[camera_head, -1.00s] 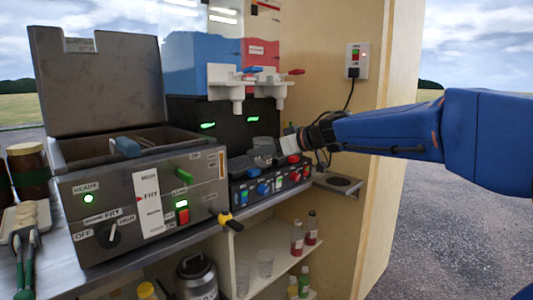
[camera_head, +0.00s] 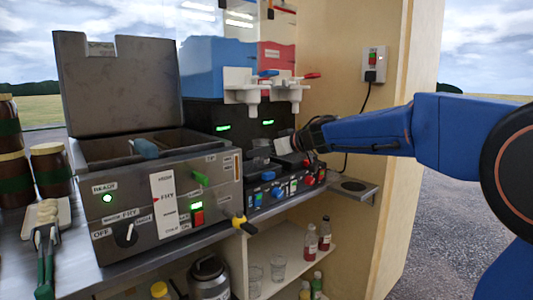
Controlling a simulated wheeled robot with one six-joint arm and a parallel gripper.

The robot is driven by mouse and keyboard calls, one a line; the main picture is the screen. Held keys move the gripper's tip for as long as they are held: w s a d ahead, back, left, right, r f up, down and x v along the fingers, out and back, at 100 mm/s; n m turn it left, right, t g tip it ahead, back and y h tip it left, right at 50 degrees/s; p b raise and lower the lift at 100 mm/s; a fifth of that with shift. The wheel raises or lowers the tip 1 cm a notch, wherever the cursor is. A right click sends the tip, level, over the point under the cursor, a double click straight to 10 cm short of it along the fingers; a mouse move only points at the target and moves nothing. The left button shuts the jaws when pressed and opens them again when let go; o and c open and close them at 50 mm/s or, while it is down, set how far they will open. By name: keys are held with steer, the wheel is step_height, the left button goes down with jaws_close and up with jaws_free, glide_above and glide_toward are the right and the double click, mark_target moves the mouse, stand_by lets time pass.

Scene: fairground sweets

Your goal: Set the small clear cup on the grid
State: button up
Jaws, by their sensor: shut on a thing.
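The small clear cup (camera_head: 262,154) shows faintly just beyond the pale tips of my gripper (camera_head: 284,146). My gripper reaches in from the right and is shut on the cup, in front of the drinks machine and below its two white taps. The dark grid (camera_head: 256,168) lies at the machine's foot, behind the row of coloured buttons. The cup is over or at the grid. I cannot tell whether its base touches it. The cup is small and dim against the black machine front, so its outline is hard to make out.
The drinks machine has a blue tank (camera_head: 217,66) and a red tank (camera_head: 275,55). An open fryer (camera_head: 160,195) stands close on the left. Other clear cups (camera_head: 278,267) and bottles (camera_head: 311,240) stand on the shelf below. A small ledge (camera_head: 354,187) juts out at the right.

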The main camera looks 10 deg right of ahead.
steer(key=shift+w+a+f, duration=0.15)
steer(key=shift+w+a, duration=0.5)
steer(key=shift+w, duration=0.25)
steer(key=shift+w+a+f, duration=0.15)
steer(key=shift+w+a, duration=0.45)
steer(key=shift+w, duration=0.25)
steer(key=shift+f, duration=0.3)
steer(key=o, duration=1.1)
